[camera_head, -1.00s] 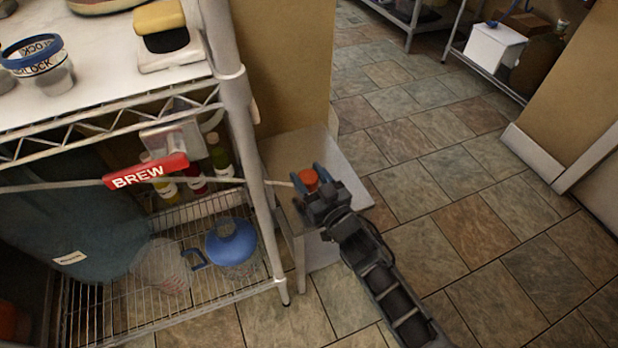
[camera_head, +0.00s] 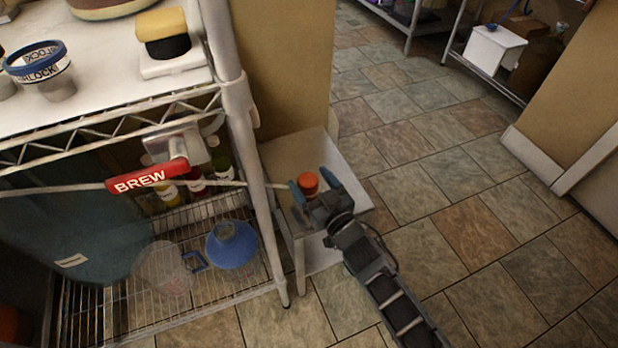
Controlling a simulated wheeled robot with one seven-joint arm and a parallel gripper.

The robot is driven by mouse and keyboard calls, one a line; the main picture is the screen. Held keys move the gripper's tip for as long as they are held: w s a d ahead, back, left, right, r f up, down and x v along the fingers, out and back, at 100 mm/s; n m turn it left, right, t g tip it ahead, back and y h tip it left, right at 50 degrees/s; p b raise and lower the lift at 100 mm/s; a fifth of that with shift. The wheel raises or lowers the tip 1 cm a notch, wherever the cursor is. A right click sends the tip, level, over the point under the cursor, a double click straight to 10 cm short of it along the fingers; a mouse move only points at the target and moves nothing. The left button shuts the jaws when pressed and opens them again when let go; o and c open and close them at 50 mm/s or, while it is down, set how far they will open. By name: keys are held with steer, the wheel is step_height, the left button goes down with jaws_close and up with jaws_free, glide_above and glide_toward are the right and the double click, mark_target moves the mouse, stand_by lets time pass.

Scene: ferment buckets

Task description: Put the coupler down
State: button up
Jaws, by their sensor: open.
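The orange coupler (camera_head: 308,183) is on the small white stand (camera_head: 341,158) beside the shelf rack. My gripper (camera_head: 311,184) reaches in from the lower right. Its two blue-tipped fingers are open, one on each side of the coupler. A gap shows between the right finger and the coupler; whether the left finger touches it I cannot tell. A pale hose or cord runs from the rack towards the left finger, and its end is hidden there.
The wire rack (camera_head: 240,115) stands close on the left, with a red BREW tag (camera_head: 147,178), a blue funnel-like item (camera_head: 232,247) and a clear jug (camera_head: 163,270). A wall stands behind the stand. The tiled floor (camera_head: 430,180) to the right is clear.

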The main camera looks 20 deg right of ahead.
steer(key=s+d+p, duration=0.1)
steer(key=s+p, duration=0.1)
steer(key=s, duration=0.8)
steer(key=shift+s+d, duration=0.15)
steer(key=shift+s, duration=0.25)
steer(key=s+r+m+g+h, duration=0.1)
steer(key=s+r, duration=0.2)
steer(key=s, duration=0.7)
steer(key=s+r+h, duration=0.1)
steer(key=s+r, duration=0.2)
steer(key=s, duration=0.7)
steer(key=s+d+r+g, duration=0.1)
steer(key=s+r+g, duration=0.1)
steer(key=s+r, duration=1)
step_height(320, 180, up, 3)
steer(key=shift+s+d, duration=0.2)
steer(key=shift+d, duration=0.1)
